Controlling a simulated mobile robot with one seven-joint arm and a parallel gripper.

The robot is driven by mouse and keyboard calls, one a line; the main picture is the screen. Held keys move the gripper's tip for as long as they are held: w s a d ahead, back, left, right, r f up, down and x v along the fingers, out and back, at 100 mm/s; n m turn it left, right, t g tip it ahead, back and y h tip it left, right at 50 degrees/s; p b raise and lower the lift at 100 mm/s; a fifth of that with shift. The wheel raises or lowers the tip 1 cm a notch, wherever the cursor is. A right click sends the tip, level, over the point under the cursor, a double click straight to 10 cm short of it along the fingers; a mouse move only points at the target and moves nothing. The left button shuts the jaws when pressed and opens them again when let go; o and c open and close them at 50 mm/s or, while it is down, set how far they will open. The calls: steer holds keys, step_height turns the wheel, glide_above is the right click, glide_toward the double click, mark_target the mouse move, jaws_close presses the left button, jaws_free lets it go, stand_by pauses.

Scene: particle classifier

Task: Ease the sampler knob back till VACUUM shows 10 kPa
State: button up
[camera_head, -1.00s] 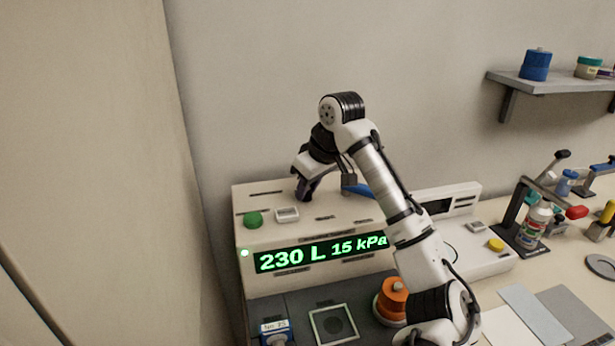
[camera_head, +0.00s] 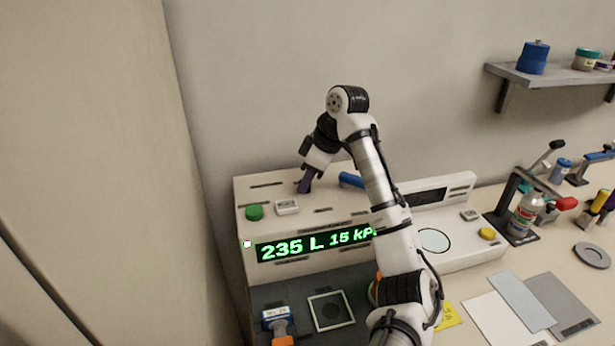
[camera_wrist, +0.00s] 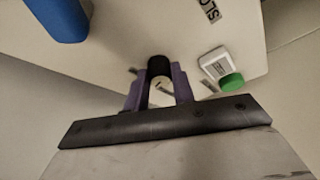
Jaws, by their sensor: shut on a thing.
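The sampler (camera_head: 243,220) is a beige console on the bench. Its green display (camera_head: 316,243) reads 235 L and 15 kPa, with the end of kPa partly covered by my arm. My gripper (camera_head: 305,186) is at the top of the console, right of the white switch. In the wrist view my gripper's purple fingers (camera_wrist: 161,86) are shut on a small knob (camera_wrist: 159,67) with a black upper part and a pale part bearing a dark mark. In the head view the knob is hidden by my gripper.
A green button (camera_head: 254,212) and a white rocker switch (camera_head: 287,207) lie left of my gripper. A blue handle (camera_head: 351,180) lies close on its right. An orange-handled object (camera_head: 281,339) stands at the front left. The wall rises behind the console.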

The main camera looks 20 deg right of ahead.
steer(key=o, duration=1)
steer(key=shift+r, duration=0.15)
steer(key=b+v, duration=0.1)
steer(key=v, duration=1.2)
steer(key=shift+r, duration=0.35)
steer(key=shift+d, duration=0.1)
